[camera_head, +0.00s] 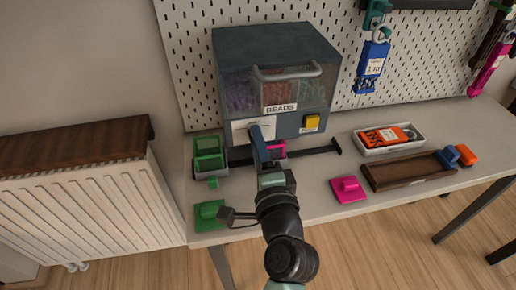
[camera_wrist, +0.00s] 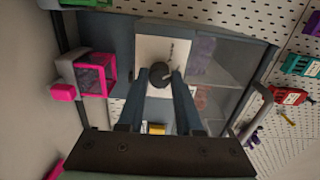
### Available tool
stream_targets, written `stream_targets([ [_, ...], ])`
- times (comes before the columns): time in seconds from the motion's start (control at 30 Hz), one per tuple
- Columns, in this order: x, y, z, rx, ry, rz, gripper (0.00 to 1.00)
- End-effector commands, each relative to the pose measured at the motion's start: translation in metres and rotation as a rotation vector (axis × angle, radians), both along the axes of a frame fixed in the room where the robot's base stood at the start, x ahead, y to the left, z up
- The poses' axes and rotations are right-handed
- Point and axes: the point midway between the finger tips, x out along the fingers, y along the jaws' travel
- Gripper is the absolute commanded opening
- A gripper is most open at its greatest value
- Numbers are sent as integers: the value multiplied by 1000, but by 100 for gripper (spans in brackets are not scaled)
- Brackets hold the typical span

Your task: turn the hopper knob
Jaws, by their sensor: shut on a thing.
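The hopper (camera_head: 277,47) is a blue-grey box labelled BEADS, with a clear front showing coloured beads in compartments. Its white dial plate (camera_head: 239,131) is on the lower front. In the wrist view the dark round knob (camera_wrist: 160,74) sits on the white plate (camera_wrist: 151,45), its grip between my fingertips. My gripper (camera_head: 256,133) reaches the plate from the front and is shut on the knob; its two blue fingers also show in the wrist view (camera_wrist: 163,82). In the head view my gripper hides the knob. The dial's markings are too small to read.
A pink open bin (camera_head: 277,149) stands beside my gripper under the hopper, and a green one (camera_head: 209,153) is to the left. A dark rail (camera_head: 318,152) runs along the front. A yellow button (camera_head: 312,121) is right of the plate. A pink block (camera_head: 348,190) lies right.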

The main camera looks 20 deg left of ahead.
Motion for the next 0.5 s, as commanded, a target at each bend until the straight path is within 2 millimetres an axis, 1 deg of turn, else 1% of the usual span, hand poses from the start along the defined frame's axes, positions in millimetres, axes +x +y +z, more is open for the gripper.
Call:
stream_targets([
  [0.03,0,0,-4,-39,-24,0,0],
  [0.3,0,0,-3,-217,-144,0,0],
  [0.5,0,0,-3,-306,-204,1,0],
])
